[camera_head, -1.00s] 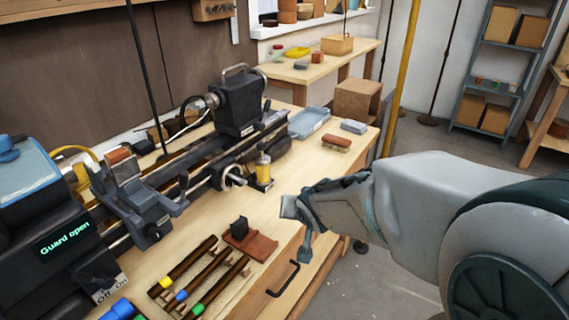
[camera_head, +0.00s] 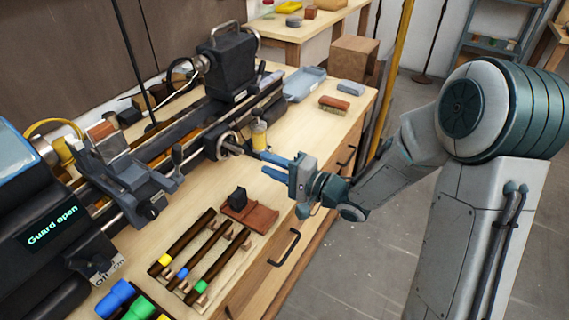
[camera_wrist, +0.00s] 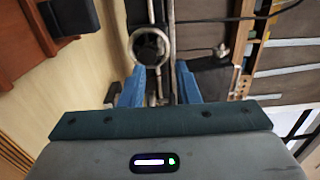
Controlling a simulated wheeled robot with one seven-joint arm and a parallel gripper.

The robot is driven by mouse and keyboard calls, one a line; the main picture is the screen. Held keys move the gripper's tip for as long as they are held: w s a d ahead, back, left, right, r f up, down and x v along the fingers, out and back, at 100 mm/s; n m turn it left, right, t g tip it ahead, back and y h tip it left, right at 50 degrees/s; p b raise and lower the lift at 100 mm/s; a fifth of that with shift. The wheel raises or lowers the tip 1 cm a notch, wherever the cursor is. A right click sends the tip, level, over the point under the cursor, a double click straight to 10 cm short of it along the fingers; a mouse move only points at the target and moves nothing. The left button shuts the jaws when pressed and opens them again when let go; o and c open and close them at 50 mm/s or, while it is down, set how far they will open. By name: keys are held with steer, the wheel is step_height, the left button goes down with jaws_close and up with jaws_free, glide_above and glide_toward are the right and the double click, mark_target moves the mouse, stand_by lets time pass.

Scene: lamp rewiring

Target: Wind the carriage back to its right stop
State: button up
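The carriage (camera_head: 125,175) is a dark grey block on the lathe bed, at the left near the headstock. A round handwheel (camera_head: 224,145) with a short handle sits on the front of the lathe, right of the carriage. It also shows in the wrist view as a dark-centred ring (camera_wrist: 150,45). My gripper (camera_head: 264,163) points left at the handwheel, its blue fingers apart and close to the handle. In the wrist view the open gripper (camera_wrist: 160,72) has the wheel just beyond its fingertips. I cannot tell whether the fingers touch the handle.
A yellow-topped oiler (camera_head: 259,134) stands just behind my fingers. A rack of dark rods (camera_head: 190,262) and a brown block (camera_head: 250,214) lie in front. A brush (camera_head: 334,104) and blue tray (camera_head: 303,84) are at back right. A display reads "Guard open".

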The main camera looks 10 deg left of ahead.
steer(key=x, duration=0.8)
steer(key=shift+b, duration=0.45)
steer(key=shift+w, duration=0.1)
